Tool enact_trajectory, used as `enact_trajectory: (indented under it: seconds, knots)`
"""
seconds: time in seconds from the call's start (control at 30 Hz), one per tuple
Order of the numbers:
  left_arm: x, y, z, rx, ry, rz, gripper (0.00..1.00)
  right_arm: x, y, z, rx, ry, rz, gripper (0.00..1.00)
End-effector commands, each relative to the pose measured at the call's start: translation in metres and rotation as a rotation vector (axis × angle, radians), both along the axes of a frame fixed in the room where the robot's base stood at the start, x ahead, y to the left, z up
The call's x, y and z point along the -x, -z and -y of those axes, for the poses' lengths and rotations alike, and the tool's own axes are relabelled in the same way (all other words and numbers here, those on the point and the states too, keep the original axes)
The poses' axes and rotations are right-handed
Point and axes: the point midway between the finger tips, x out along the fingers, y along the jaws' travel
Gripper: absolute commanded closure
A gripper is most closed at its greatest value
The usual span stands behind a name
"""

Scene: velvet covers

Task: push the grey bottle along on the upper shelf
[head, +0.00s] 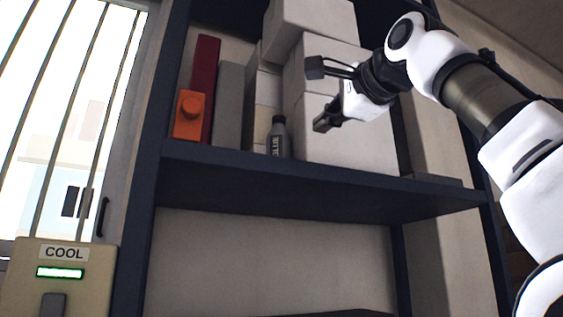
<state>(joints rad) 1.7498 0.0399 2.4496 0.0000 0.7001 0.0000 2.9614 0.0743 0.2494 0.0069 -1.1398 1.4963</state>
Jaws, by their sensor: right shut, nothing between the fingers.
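The small grey bottle (278,138) stands upright on the upper shelf (300,182), near its front edge. It has a dark cap and a dark label with pale letters. My right gripper (322,125) reaches in from the right, in front of the white boxes. It is shut and empty, to the right of the bottle and a little higher in the picture, apart from it. How far it is from the bottle in depth is hard to tell. My left gripper is not in view.
White boxes (345,140) are stacked just right of and behind the bottle. A grey binder (229,105), a dark red one (203,88) and an orange block (188,117) stand to the left. A short stretch of shelf left of the bottle looks clear.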

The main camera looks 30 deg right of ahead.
Motion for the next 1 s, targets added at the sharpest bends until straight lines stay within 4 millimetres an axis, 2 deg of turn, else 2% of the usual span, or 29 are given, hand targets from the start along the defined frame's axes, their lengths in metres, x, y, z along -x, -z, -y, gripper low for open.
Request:
enact_trajectory:
  seconds: [0.27,0.6,0.73,1.0]
  knots:
    - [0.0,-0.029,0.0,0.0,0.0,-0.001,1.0,-0.05,-0.005,0.0,0.0,0.0,-0.007,1.0]
    - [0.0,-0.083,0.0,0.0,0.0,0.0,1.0,-0.121,-0.007,0.001,0.001,-0.001,-0.005,1.0]
    - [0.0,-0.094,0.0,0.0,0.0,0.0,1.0,-0.133,-0.004,0.001,0.001,-0.001,-0.003,1.0]
    - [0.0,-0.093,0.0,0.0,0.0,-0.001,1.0,-0.137,0.001,0.001,0.002,-0.001,-0.001,1.0]
